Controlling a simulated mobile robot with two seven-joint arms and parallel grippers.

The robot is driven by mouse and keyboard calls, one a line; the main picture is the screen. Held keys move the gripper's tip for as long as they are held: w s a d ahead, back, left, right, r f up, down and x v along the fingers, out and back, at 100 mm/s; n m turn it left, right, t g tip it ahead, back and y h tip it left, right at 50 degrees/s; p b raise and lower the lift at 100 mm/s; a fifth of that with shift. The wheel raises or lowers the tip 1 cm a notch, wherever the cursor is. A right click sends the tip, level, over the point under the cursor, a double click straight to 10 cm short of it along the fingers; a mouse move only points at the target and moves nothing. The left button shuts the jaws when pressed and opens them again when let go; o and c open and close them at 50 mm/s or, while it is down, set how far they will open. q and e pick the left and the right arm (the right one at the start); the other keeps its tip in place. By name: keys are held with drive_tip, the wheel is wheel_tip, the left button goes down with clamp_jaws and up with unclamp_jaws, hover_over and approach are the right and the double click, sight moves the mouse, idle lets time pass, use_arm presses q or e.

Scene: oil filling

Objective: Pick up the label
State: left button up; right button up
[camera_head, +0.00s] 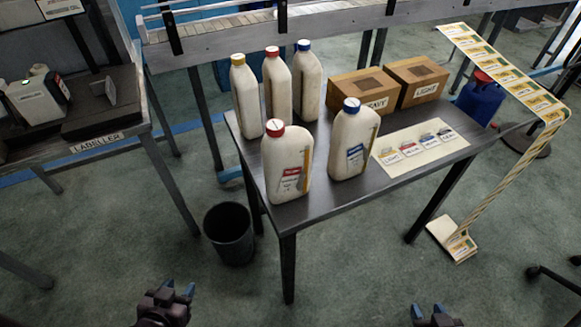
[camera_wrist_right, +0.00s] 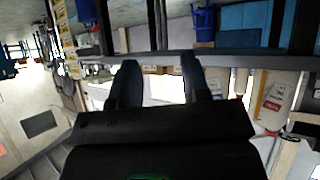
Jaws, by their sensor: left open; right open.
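Several small labels (camera_head: 411,148) lie in a row on a cream sheet (camera_head: 384,171) on the table's right side. More labels show on a long strip (camera_head: 503,72) that hangs at the right of the table. I cannot tell which label is meant. My left gripper (camera_head: 179,286) is open and empty at the bottom of the head view, in front of the table and well apart from the labels. My right gripper (camera_head: 428,310) is open and empty at the bottom, also in front of the table. Its two fingers stand apart in the right wrist view (camera_wrist_right: 159,62).
The dark table (camera_head: 340,202) holds several white bottles (camera_head: 287,165) and two boxes (camera_head: 363,92) marked HEAVY and LIGHT. A black bin (camera_head: 229,234) stands in front. A labeller bench (camera_head: 98,147) is at the left.

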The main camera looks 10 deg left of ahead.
drive_tip(key=shift+c, duration=0.3)
drive_tip(key=shift+w+r, duration=0.1)
drive_tip(key=shift+w, duration=0.1)
drive_tip(key=shift+c, duration=0.6)
drive_tip(key=w+a+r+n+t+y+b, duration=0.1)
drive_tip(key=w+a+r+n, duration=0.15)
drive_tip(key=w, duration=0.45)
drive_tip(key=n+t+y+b, duration=0.1)
drive_tip(key=n+y+b, duration=0.15)
drive_tip(key=y, duration=0.85)
approach(294, 177)
drive_tip(key=d+r, duration=0.1)
drive_tip(key=d, duration=0.3)
use_arm(q)
drive_tip(key=f, duration=0.1)
drive_tip(key=f+b, duration=0.1)
drive_tip(key=f, duration=0.1)
drive_tip(key=shift+w+d+f, duration=0.1)
drive_tip(key=shift+w+d, duration=0.2)
drive_tip(key=shift+d, duration=0.05)
use_arm(e)
drive_tip(key=x, duration=1)
drive_tip(key=shift+s+a, duration=0.3)
drive_tip(key=shift+a, duration=0.1)
